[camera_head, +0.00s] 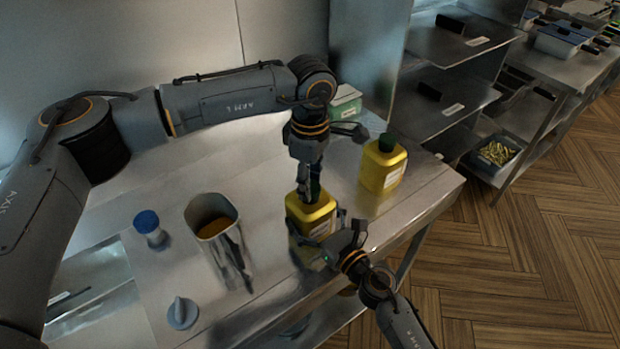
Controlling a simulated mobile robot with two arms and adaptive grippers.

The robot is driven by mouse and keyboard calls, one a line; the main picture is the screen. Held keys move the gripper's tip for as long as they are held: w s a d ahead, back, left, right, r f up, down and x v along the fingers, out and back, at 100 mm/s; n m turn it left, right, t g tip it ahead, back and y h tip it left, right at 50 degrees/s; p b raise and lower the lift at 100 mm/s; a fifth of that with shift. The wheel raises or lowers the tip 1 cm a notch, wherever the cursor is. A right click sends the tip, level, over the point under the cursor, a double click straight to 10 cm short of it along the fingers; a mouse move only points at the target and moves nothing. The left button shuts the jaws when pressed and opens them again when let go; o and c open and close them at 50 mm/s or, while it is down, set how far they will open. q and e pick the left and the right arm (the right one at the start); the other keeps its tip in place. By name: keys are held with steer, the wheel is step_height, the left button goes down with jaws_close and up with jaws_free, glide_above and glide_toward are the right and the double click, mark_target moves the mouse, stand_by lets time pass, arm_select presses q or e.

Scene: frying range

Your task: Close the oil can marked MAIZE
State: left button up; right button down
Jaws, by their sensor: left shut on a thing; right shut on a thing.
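A yellow oil can (300,207) stands upright near the table's front edge, with a pale label whose words I cannot read. My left gripper (311,194) reaches down from above and is shut on a dark green cap (316,188) at the can's top. I cannot tell whether the cap is seated on the neck. My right gripper (322,238) is shut on the can's body from the front right and hides part of it. A second yellow can (382,168) with a dark green cap (387,142) stands to the right, apart from both grippers; its label is unreadable too.
A metal container (222,240) with orange-brown contents stands left of the held can. A blue-capped shaker (149,228) and a grey-blue knobbed object (182,312) are further left. A green-white box (346,103) is behind. Shelves (455,100) stand at right.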

arm_select(q)
steer(key=m, duration=1.7)
steer(key=shift+w+m, duration=0.1)
steer(key=shift+m, duration=0.2)
steer(key=m, duration=0.6)
steer(key=shift+m, duration=0.3)
steer(key=o, duration=0.7)
